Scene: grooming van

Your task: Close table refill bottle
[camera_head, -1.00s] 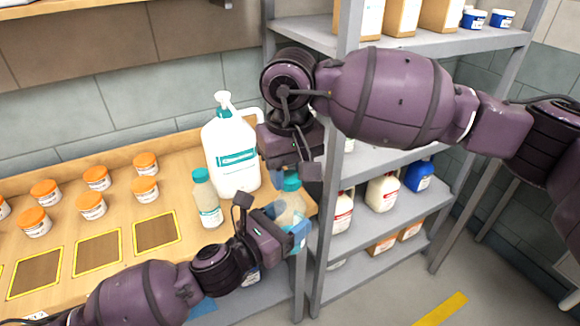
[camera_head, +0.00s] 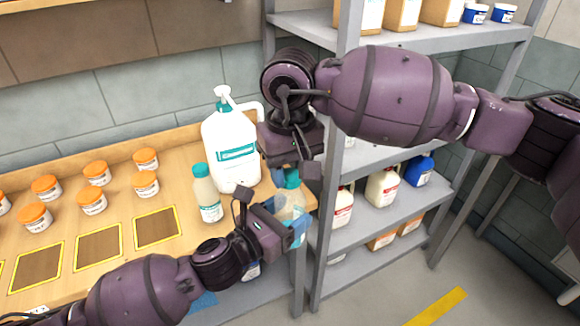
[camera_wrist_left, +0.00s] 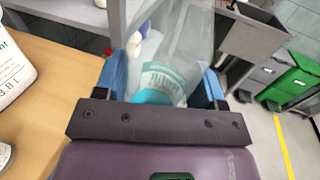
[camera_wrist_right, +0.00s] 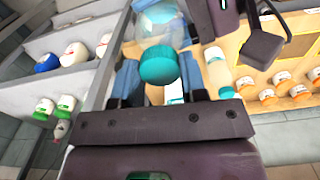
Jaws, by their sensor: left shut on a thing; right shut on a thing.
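A clear refill bottle (camera_head: 289,205) with a teal and white label is near the right end of the wooden table. My left gripper (camera_head: 288,230) is shut around its body. In the left wrist view the bottle (camera_wrist_left: 165,78) sits between the blue fingers. A teal cap (camera_head: 292,179) is at the bottle's top. My right gripper (camera_head: 298,176) reaches down from above and is shut on the cap. In the right wrist view the cap (camera_wrist_right: 158,65) is between the fingers, with the bottle (camera_wrist_right: 158,27) behind it. I cannot tell whether the cap is fully seated.
A second teal-capped bottle (camera_head: 207,196) stands left of my left gripper. A white pump jug (camera_head: 230,150) stands behind. Several orange-lidded jars (camera_head: 92,201) and yellow-edged squares (camera_head: 98,246) are on the table's left. A grey shelf (camera_head: 385,195) with jugs stands close on the right.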

